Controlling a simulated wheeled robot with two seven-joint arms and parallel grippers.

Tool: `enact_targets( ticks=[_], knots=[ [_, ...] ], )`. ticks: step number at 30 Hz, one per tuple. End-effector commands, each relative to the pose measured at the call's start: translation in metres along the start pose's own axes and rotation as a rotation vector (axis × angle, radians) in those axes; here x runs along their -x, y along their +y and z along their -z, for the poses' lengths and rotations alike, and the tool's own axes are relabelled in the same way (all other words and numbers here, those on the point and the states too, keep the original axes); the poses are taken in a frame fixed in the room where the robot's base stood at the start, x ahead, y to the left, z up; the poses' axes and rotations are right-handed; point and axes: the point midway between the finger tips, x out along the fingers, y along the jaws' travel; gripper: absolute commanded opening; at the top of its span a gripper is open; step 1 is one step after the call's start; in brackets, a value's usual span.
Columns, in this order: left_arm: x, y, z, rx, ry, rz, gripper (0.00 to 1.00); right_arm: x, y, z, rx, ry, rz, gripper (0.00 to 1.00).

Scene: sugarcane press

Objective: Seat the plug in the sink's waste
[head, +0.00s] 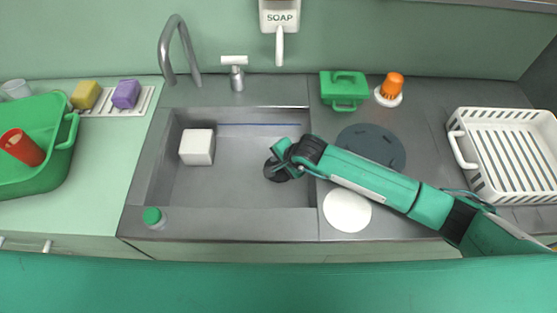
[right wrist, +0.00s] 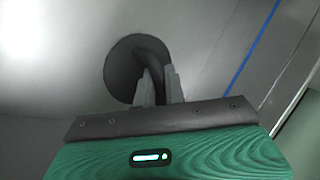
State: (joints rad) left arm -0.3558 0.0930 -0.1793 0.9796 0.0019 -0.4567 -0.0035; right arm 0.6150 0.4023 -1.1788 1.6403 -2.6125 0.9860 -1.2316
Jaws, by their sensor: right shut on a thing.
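The plug is a dark round disc (head: 275,171) low in the steel sink basin (head: 225,195), right of its middle. In the right wrist view the plug (right wrist: 121,68) has a curved dark handle that rises between my fingers. My right gripper (head: 283,163) reaches in from the right and is shut on that handle (right wrist: 160,88). The waste opening does not show; the plug or gripper may hide it. I cannot tell whether the plug touches the basin floor. My left gripper is not in view.
A white block (head: 197,147) stands in the basin's left part. The tap (head: 178,50) and a small dispenser (head: 236,74) stand behind. A green-capped thing (head: 153,217) is at the front left rim. A white dish rack (head: 510,145) stands right. The basin's front middle is clear.

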Motion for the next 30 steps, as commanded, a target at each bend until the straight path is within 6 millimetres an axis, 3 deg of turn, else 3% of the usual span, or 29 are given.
enact_targets(
  ticks=[30],
  knots=[
    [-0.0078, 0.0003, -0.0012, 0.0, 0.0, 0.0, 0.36, -0.0044, 0.0027, 0.0001, 0.0, 0.0, 0.001, 0.0]
  ],
)
